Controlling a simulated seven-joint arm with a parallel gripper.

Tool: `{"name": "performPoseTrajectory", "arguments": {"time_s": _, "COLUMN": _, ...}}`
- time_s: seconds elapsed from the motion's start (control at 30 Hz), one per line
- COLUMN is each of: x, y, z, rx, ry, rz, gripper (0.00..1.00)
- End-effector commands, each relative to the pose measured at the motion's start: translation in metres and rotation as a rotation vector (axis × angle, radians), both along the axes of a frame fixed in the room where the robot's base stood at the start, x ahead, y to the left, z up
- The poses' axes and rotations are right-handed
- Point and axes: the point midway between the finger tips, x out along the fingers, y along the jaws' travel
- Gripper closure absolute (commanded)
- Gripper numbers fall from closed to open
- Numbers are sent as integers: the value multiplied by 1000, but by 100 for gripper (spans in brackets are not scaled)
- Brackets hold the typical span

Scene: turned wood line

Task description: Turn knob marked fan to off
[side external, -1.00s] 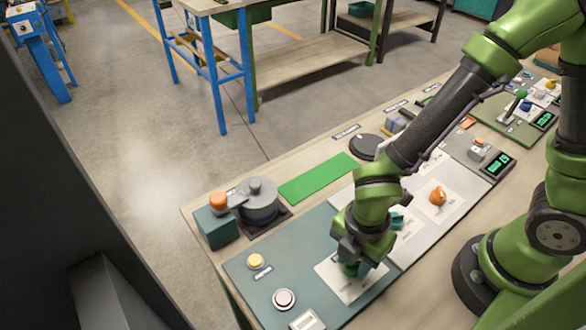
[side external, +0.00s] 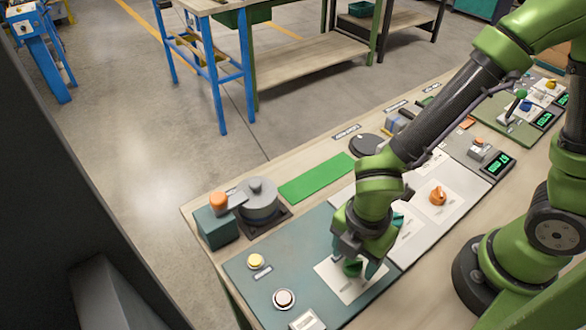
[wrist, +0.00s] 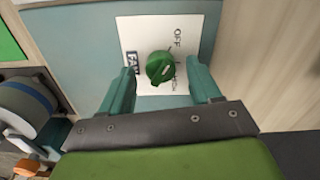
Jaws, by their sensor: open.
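The green fan knob (wrist: 160,67) sits on a white plate (wrist: 133,30) in the wrist view, with a label reading FAN at its left and OFF printed at its upper right. A pale mark shows on the knob's lower right side; other print by the knob is too small to read. My gripper (wrist: 162,84) is open, with one teal finger on each side of the knob and gaps visible between. In the side external view my gripper (side external: 362,262) is over the plate, and the knob (side external: 352,267) shows partly between the fingers.
On the same teal panel (side external: 245,283) are a yellow button (side external: 256,261) and a white button (side external: 284,299). An orange knob (side external: 438,196) and a partly hidden teal knob (side external: 398,220) are on the neighbouring grey panels. A grey pot-like part (side external: 260,203) stands beyond.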

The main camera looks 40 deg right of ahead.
Motion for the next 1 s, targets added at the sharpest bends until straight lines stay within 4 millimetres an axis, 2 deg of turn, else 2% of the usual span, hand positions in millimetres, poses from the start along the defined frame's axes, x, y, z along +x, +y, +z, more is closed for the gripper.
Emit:
{"name": "performPoseTrajectory", "arguments": {"time_s": 0.6, "x": 0, "y": 1, "z": 133, "rx": 4, "ry": -5, "rz": 2, "gripper": 37}}
{"name": "performPoseTrajectory", "arguments": {"time_s": 0.8, "x": 0, "y": 1, "z": 154, "rx": 1, "ry": -1, "rz": 3, "gripper": 37}}
{"name": "performPoseTrajectory", "arguments": {"time_s": 1.0, "x": -1, "y": 0, "z": 158, "rx": 1, "ry": 1, "rz": 2, "gripper": 37}}
